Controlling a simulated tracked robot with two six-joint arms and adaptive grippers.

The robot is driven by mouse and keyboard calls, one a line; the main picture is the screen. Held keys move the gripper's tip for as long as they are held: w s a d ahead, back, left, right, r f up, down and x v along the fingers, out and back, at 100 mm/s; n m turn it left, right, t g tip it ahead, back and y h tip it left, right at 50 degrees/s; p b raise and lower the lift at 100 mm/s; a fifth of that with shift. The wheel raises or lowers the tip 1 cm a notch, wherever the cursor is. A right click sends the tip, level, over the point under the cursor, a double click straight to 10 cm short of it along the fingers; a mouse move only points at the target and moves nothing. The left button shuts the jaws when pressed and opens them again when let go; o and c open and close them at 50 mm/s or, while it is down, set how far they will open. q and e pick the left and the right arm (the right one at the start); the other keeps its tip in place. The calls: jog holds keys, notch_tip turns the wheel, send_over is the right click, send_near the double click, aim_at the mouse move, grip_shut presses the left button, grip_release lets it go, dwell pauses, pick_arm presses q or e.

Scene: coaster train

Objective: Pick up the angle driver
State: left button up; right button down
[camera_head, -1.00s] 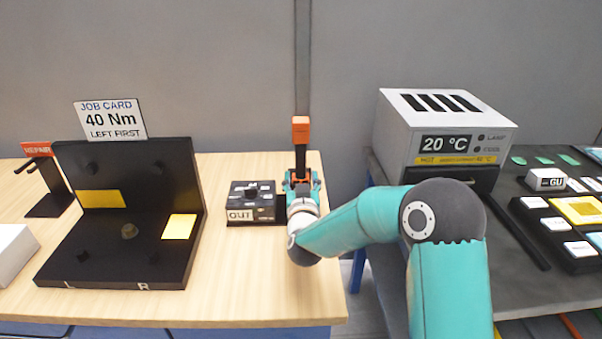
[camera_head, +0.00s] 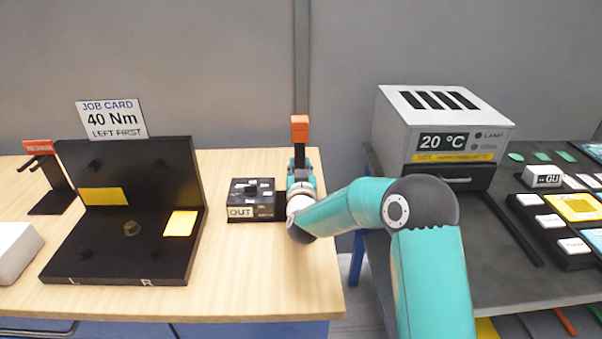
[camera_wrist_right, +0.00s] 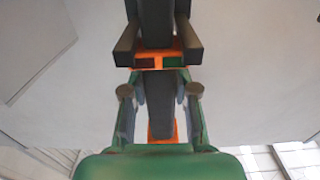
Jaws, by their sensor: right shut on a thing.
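The angle driver (camera_head: 299,129), with an orange block at its top and a dark body, stands upright near the right edge of the wooden table. My right gripper (camera_head: 299,172) is shut on it, below the orange end. In the right wrist view the gripper's fingers (camera_wrist_right: 160,92) flank the dark, orange-trimmed angle driver (camera_wrist_right: 158,122). The gripper hides part of the tool in the head view, and I cannot tell whether its lower end touches anything. My left gripper is not in view.
A black box marked OUT (camera_head: 250,199) stands close left of the gripper. A black L-shaped fixture (camera_head: 175,262) with a job card (camera_head: 111,119) is further left. A grey oven-like box (camera_head: 440,115) stands right, on a dark bench across a gap. The front-right tabletop is clear.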

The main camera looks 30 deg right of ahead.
aim_at(300, 156)
jog(key=shift+d+r, duration=0.1)
jog(key=shift+r, duration=0.1)
jog(key=shift+r, duration=0.15)
jog(key=shift+r+b, duration=0.4)
jog(key=shift+r, duration=1.25)
jog(key=b+v, duration=0.4)
jog(key=v, duration=1.4)
jog(key=shift+w+f, duration=0.1)
jog(key=c, duration=1.5)
grip_release()
grip_shut()
